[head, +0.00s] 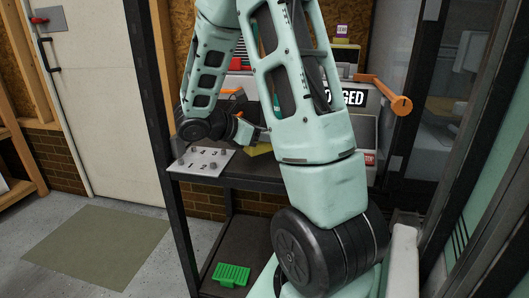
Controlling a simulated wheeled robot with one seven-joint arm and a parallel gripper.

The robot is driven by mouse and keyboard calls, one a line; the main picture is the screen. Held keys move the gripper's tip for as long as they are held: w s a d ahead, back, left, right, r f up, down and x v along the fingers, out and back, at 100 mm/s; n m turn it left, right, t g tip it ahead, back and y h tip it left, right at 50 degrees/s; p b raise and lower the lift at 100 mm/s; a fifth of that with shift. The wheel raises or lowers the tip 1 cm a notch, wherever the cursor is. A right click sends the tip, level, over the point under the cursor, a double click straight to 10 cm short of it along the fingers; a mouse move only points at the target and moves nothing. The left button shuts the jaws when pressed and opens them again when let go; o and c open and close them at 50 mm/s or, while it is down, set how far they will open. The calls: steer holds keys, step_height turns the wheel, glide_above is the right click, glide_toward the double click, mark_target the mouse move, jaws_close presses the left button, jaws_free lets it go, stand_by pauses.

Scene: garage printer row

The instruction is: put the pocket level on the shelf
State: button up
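My arm fills the middle of the head view. Its end, my gripper (249,136), is low over the dark bench top (240,183), and its fingers are mostly hidden behind my own arm. I cannot tell whether it is open or shut. A yellow item (259,149) shows just beside the gripper, partly covered by my arm; I cannot tell whether it is the pocket level or whether it is held. A dark lower shelf (247,245) is under the bench top, and a green slotted piece (231,274) lies on it.
A white numbered plate (203,162) with small grey pegs sits at the bench's left front corner. A dark upright post (163,120) stands at the left. An orange bar (385,93) juts out at the right. A glass-panelled cabinet (485,150) is far right. The floor at left is open.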

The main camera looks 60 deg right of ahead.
mark_target(264, 145)
step_height(264, 145, down, 4)
steer(key=shift+r+b, duration=0.1)
steer(key=shift+b, duration=0.6)
steer(key=shift+r, duration=0.1)
steer(key=o, duration=1.2)
steer(key=shift+c, duration=0.2)
steer(key=shift+r, duration=0.1)
steer(key=p+v, duration=0.3)
steer(key=v, duration=0.9)
